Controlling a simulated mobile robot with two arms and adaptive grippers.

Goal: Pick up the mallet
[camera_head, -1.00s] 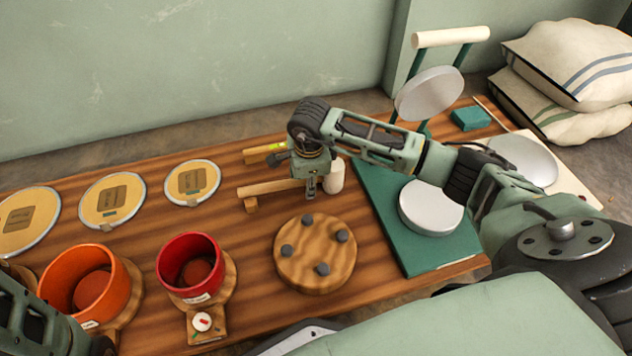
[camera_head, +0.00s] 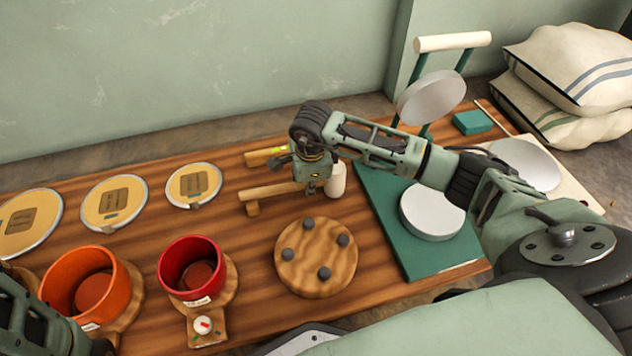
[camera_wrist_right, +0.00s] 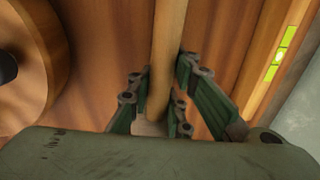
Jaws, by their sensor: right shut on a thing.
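The mallet has a light wooden handle (camera_head: 272,192) and what looks like a pale cylindrical head (camera_head: 336,181) at its right end. My right gripper (camera_head: 312,189) points down over the handle close to the head. In the right wrist view the handle (camera_wrist_right: 167,45) runs between the green fingers of my right gripper (camera_wrist_right: 158,100), which is shut on it. The palm hides the near part of the mallet there. Part of my left arm shows at lower left; its fingers are out of view.
A spirit level (camera_head: 265,156) lies just behind the mallet. A round wooden disc with dark pegs (camera_head: 316,258) is in front. A red drum shell (camera_head: 191,266) and an orange one (camera_head: 85,283) stand left. A green stand with pale discs (camera_head: 385,220) is close on the right.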

